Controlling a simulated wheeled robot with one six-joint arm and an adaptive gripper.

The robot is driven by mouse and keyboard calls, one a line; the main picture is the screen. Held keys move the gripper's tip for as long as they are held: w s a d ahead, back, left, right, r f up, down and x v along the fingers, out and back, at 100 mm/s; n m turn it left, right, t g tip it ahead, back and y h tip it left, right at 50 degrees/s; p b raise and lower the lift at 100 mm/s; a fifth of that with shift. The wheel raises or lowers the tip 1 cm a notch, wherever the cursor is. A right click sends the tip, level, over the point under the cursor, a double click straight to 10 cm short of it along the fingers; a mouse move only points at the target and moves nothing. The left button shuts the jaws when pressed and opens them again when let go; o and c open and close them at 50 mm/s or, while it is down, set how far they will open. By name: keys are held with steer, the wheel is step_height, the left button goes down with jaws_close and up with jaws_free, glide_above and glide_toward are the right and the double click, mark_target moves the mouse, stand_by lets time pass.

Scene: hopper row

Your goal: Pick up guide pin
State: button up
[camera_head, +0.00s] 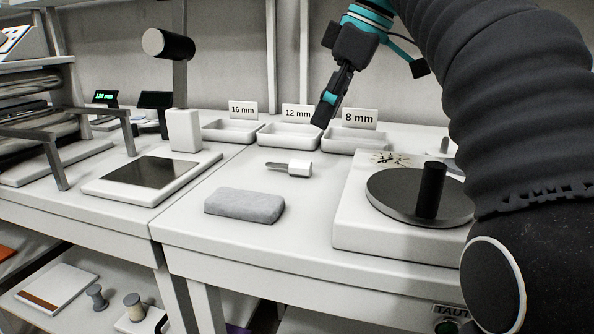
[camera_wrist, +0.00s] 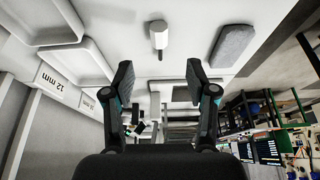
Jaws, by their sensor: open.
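The guide pin (camera_head: 291,168) appears to be the small piece with a white cylindrical head and a thin grey shank. It lies on its side on the white table, in front of the labelled trays. In the wrist view the pin (camera_wrist: 158,36) shows beyond and between the fingertips, apart from them. My gripper (camera_head: 326,108) is above the back of the table near the 8 mm tray, higher than the pin and to its right. In the wrist view my gripper (camera_wrist: 160,76) has its two fingers spread wide with nothing between them.
Shallow white trays marked 16 mm (camera_head: 229,137), 12 mm (camera_head: 278,145) and 8 mm (camera_head: 328,146) line the back. A grey block (camera_head: 244,205) lies in front of the pin. A white unit with a dark round plate (camera_head: 388,199) stands to the right. Table around the pin is clear.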

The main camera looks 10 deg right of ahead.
mark_target(300, 161)
steer(key=b+x, duration=0.2)
steer(key=x, duration=0.8)
steer(key=shift+w+a, duration=0.15)
steer(key=shift+r, duration=0.1)
jaws_close()
